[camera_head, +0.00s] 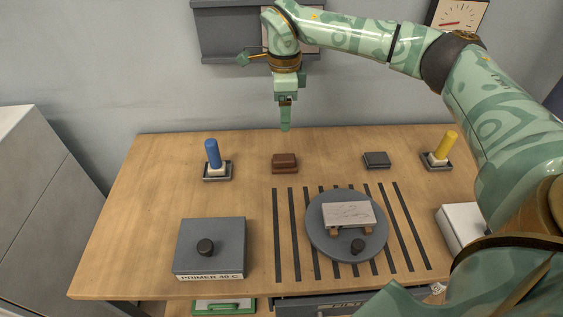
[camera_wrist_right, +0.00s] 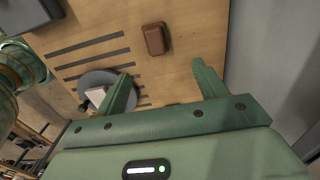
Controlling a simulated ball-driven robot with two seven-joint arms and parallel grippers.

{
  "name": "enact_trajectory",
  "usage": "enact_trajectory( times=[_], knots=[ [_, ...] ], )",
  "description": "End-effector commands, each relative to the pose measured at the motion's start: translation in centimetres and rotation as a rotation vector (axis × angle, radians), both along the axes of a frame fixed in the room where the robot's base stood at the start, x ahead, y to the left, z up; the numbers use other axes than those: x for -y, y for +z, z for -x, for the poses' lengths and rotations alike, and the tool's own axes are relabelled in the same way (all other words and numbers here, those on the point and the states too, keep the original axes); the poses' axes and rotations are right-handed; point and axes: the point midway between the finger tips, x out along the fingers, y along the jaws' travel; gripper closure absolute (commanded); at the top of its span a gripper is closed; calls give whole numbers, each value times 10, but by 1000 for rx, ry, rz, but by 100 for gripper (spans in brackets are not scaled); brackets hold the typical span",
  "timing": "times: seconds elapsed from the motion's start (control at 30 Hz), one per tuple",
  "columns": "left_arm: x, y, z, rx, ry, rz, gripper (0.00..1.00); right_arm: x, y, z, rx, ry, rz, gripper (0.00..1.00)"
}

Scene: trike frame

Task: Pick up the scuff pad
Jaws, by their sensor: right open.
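The scuff pad, a small reddish-brown block (camera_head: 284,163), lies on the wooden table toward its back edge, left of centre. It also shows in the right wrist view (camera_wrist_right: 154,39), beyond the fingertips. My right gripper (camera_head: 286,126) hangs fingers-down above and behind the pad, apart from it. In the right wrist view the two fingers (camera_wrist_right: 163,76) are spread wide with nothing between them. My left gripper is in neither view.
On the table (camera_head: 140,230) are a blue-handled tool (camera_head: 212,155), a dark flat block (camera_head: 376,159), a yellow-handled tool (camera_head: 445,146), a grey primer box (camera_head: 211,252) and a round turntable (camera_head: 318,240) over dark strips. Bare wood surrounds the pad. A wall stands behind.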

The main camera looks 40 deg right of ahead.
Motion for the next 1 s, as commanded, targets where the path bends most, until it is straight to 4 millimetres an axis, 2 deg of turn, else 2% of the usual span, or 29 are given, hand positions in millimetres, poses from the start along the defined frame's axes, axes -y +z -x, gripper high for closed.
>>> enact_trajectory(
  times=[0.2,0.4,0.67,0.9,1.0],
  knots=[
    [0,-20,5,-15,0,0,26,-1,-55,1,-8,1,0,29],
    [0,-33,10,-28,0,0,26,-1,-96,1,-5,1,-1,29],
    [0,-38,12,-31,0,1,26,-1,-113,2,-2,2,-1,29],
    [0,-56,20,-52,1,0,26,-3,-153,8,-5,1,-1,29],
    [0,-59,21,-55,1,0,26,-3,-161,8,-3,1,-1,29]
  ],
)
